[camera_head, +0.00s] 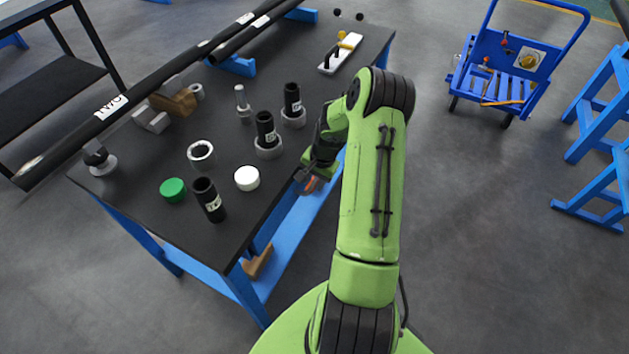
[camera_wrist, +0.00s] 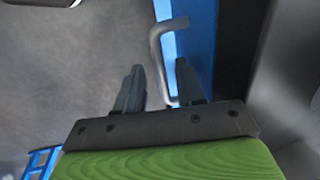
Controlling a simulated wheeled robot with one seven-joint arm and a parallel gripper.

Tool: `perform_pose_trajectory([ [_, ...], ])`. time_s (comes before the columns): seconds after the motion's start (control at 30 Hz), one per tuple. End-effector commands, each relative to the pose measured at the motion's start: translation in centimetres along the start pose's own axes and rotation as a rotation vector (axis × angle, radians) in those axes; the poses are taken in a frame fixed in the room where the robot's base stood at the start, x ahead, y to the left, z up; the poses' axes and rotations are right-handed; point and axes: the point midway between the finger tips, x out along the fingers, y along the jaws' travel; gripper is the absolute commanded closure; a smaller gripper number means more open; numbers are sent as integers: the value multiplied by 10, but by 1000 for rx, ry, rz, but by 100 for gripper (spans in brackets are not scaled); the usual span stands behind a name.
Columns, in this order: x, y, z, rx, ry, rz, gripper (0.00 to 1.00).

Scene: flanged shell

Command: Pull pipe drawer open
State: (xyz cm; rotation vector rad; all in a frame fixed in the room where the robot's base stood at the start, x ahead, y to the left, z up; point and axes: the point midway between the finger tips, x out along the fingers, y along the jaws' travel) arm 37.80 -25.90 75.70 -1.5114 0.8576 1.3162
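A grey bar handle (camera_wrist: 157,60) stands out from a blue front (camera_wrist: 203,40), which looks like the drawer, in the wrist view. My gripper (camera_wrist: 158,66) is open, with one dark finger on each side of the handle. Gaps show between the handle and both fingers, so it is not clamped. In the head view my gripper (camera_head: 305,172) is at the right edge of the black-topped workbench (camera_head: 240,205). My arm and gripper hide most of the drawer front there. The drawer's inside is not visible.
Black pipe pieces (camera_head: 209,199), grey rings (camera_head: 201,154), a green cap (camera_head: 173,190) and a white cap (camera_head: 247,178) stand on the bench. Long pipes (camera_head: 150,85) lie along its far side. A blue cart (camera_head: 497,75) stands upper right. The floor right of the bench is clear.

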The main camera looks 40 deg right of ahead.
Motion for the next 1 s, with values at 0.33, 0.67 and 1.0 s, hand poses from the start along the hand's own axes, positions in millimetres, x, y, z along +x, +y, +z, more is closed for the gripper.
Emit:
perform_pose_trajectory([
  [0.33,-1,0,0,-1,1,0,83],
  [0.67,-1,0,0,-1,0,0,100],
  [1.0,-4,15,-11,4,2,2,100],
])
